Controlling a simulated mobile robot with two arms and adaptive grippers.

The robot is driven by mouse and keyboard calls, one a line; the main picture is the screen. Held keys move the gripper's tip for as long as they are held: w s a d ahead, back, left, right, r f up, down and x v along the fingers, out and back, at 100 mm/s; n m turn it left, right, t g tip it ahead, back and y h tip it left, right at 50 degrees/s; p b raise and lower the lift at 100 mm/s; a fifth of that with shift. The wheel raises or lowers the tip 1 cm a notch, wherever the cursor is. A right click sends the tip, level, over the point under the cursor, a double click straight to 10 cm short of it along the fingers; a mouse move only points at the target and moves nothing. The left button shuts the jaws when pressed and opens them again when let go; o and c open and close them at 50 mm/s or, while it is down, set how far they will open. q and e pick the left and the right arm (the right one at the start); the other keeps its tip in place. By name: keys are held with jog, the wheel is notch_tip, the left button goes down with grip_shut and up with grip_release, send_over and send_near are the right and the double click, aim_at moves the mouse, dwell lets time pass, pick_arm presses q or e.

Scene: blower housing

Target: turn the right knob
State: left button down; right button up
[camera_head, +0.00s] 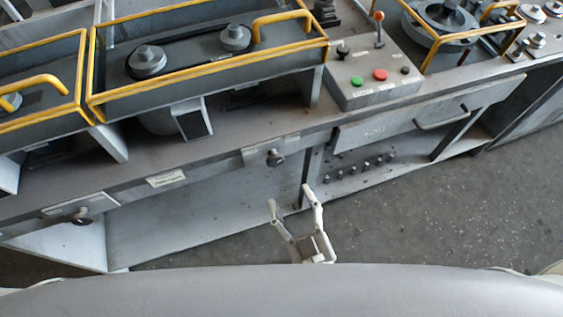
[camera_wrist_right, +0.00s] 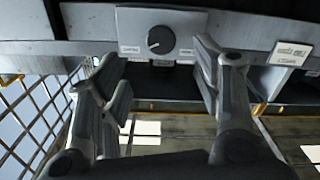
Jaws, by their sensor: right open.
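The right knob (camera_head: 275,158) is a small dark round knob on the front edge of the grey machine. In the right wrist view it is a black dial (camera_wrist_right: 160,40) with a pale pointer line, on a light plate. My right gripper (camera_head: 290,197) is open and empty in front of the machine, below the knob in the head view and apart from it. In the wrist view the two fingers of my right gripper (camera_wrist_right: 157,58) stand to either side of the knob. Another knob (camera_head: 82,217) is further left on the same front. My left gripper is not in view.
A control box (camera_head: 376,84) with green and red buttons and a lever stands on the machine top. Yellow-framed guards (camera_head: 205,68) cover pulleys. A drawer handle (camera_head: 441,119) sticks out to the right. The grey floor (camera_head: 440,215) at right is clear.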

aim_at(275, 164)
jog(key=p+x, duration=0.1)
jog(key=x, duration=0.9)
jog(key=shift+w+a, duration=0.1)
jog(key=shift+w, duration=0.3)
jog(key=shift+c, duration=0.4)
jog(key=c, duration=0.9)
jog(key=shift+c, duration=0.2)
jog(key=shift+m+p, duration=0.3)
jog(key=shift+p, duration=0.05)
jog(key=m+p, duration=0.1)
jog(key=m, duration=0.1)
jog(key=shift+a+m, duration=0.1)
jog(key=shift+m, duration=0.3)
jog(key=shift+m+p, duration=0.55)
jog(key=shift+m, duration=1.35)
